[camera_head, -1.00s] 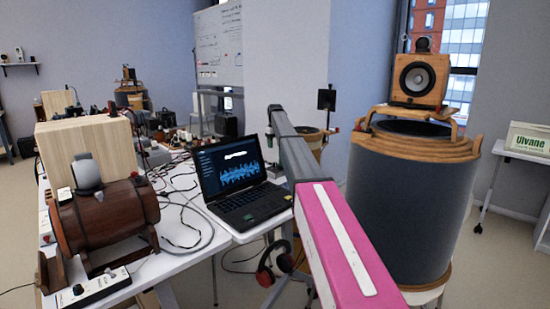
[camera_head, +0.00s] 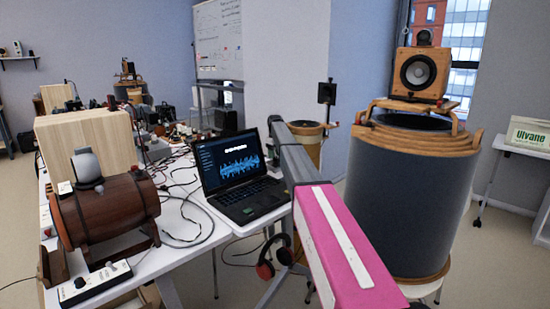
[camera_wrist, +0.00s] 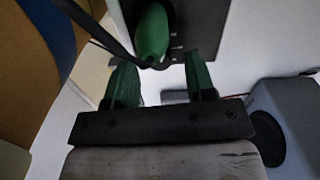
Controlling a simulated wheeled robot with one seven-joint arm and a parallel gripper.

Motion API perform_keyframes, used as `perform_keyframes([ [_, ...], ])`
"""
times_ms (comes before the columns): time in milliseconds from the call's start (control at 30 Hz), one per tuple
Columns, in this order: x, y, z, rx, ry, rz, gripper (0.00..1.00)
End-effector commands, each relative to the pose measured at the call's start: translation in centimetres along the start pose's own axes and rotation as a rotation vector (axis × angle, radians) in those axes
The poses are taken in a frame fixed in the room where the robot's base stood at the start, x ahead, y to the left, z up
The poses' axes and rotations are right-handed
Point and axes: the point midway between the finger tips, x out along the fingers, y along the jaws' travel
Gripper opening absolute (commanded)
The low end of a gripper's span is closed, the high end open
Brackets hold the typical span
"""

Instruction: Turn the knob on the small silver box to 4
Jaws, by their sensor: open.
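In the wrist view, my gripper (camera_wrist: 158,62) is open, its two green fingers spread apart with nothing held between them. Just beyond the fingertips is a dark-faced box (camera_wrist: 198,25) with a rounded green part (camera_wrist: 151,35) on its face. I cannot tell for sure whether this is the small silver box and its knob. A dark cable or strap crosses in front of the box and passes by the green part. No readable dial numbers show. In the head view my gripper cannot be made out; my pink and grey arm reaches toward the table.
A laptop (camera_head: 233,168) stands open on the white table (camera_head: 178,262), left of my arm. Loose cables and a wooden barrel-shaped device (camera_head: 105,212) are further left. Headphones (camera_head: 276,255) hang below the table edge. A big grey drum (camera_head: 410,200) bearing a speaker (camera_head: 418,73) stands right.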

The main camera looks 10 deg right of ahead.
Motion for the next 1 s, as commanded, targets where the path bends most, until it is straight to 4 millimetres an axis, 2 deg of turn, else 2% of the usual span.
perform_keyframes([
  [133, 1.5, 0.0, 0.0, 0.000, 0.001, 0.001, 0.50],
  [400, 1.7, 0.0, 0.0, 0.000, 0.001, 0.001, 0.50],
  [433, 1.7, 0.0, 0.0, 0.001, 0.001, 0.001, 0.47],
  [567, 1.7, 0.0, 0.0, 0.001, 0.001, 0.001, 0.05],
  [600, 1.7, 0.0, 0.0, 0.001, 0.001, 0.001, 0.01],
  [1000, 1.7, 0.0, 0.0, 0.071, 0.001, 0.000, 0.01],
])
